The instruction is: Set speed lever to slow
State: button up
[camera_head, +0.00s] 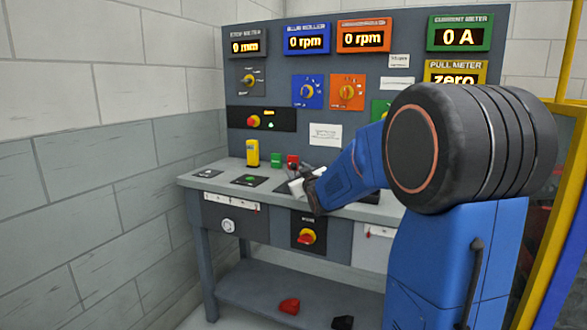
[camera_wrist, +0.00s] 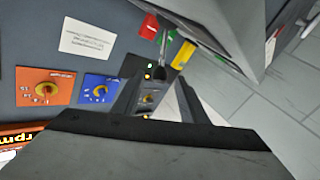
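I cannot make out for sure which part is the speed lever. Small red (camera_head: 293,161), green (camera_head: 275,159) and yellow (camera_head: 252,153) pieces stand in a row at the back of the console top. In the wrist view the red (camera_wrist: 149,25) and yellow (camera_wrist: 184,55) pieces show past my fingers, with a thin metal rod (camera_wrist: 163,42) near them. In the head view my gripper (camera_head: 298,187) is over the console top, close to the red piece and partly hidden by my arm.
The console top (camera_head: 215,168) meets an upright panel (camera_head: 270,150) with blue (camera_head: 308,92) and orange (camera_head: 347,92) dials and meters reading zero. A red rotary switch (camera_head: 307,237) is on the front. A brick wall (camera_head: 90,160) bounds the left. A yellow post (camera_head: 565,150) stands right.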

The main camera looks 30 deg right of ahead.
aim_at(295, 168)
jog(key=shift+w+d, duration=0.25)
jog(key=shift+w, duration=0.9)
jog(key=shift+w+d, duration=0.2)
jog(key=shift+w, duration=0.95)
jog(key=shift+c, duration=0.3)
grip_shut()
